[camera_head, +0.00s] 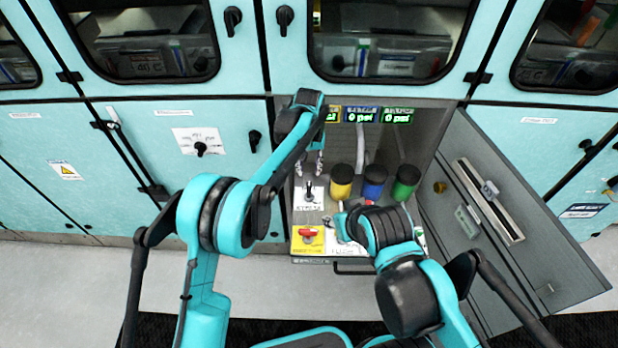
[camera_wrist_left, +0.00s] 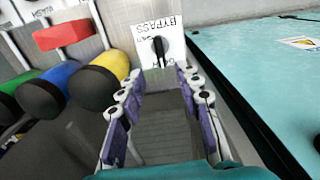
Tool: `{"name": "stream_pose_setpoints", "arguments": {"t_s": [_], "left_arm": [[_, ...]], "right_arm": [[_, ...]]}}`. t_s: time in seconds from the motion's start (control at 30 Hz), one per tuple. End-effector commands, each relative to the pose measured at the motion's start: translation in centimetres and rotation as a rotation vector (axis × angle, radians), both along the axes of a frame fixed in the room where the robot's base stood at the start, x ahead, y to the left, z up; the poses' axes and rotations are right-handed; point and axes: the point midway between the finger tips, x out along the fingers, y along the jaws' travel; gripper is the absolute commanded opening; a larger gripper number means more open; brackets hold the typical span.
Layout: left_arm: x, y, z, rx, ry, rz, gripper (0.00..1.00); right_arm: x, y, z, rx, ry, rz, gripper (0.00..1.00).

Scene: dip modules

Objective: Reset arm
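My left gripper (camera_head: 311,168) reaches into the open cabinet compartment, above a white plate with a black switch (camera_head: 308,190). In the left wrist view its fingers (camera_wrist_left: 160,90) are apart with nothing between them. The switch plate, marked BYPASS, shows beyond the fingertips in that view (camera_wrist_left: 158,48). I cannot tell whether the fingers touch it. My right arm's black wrist (camera_head: 378,228) is over the front of the compartment. Its fingers are mostly hidden behind that wrist.
Yellow (camera_head: 341,182), blue (camera_head: 374,182) and green (camera_head: 406,183) black-topped canisters stand in the compartment, below displays reading 0 psi (camera_head: 361,115). The grey door (camera_head: 500,220) stands open to the right.

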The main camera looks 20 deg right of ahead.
Motion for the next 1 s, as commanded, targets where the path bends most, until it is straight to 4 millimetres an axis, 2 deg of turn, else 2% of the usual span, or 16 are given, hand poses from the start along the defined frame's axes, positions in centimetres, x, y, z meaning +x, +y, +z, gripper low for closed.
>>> {"name": "stream_pose_setpoints", "arguments": {"t_s": [0.1,0.2,0.77,0.87,0.97,1.0], "left_arm": [[0.0,0.0,1.6,0.000,0.000,0.000,0.34],[0.0,0.0,2.2,0.000,0.000,0.000,0.34],[0.0,0.1,2.5,0.000,-0.001,0.001,0.34],[0.0,1.2,3.6,-0.006,-0.012,0.009,0.34],[-0.3,3.6,5.9,-0.023,-0.042,0.025,0.34],[-0.5,5.1,7.1,-0.031,-0.058,0.034,0.34]], "right_arm": [[0.0,0.0,0.0,0.000,0.000,0.000,0.40],[0.0,0.0,0.0,0.000,0.000,0.000,0.40],[0.0,0.0,0.0,0.000,0.000,0.000,0.40],[0.0,0.0,0.0,0.000,0.000,0.000,0.40],[0.0,0.0,0.0,0.000,0.000,0.000,0.40],[0.0,0.0,0.0,0.000,0.000,0.000,0.40]]}}
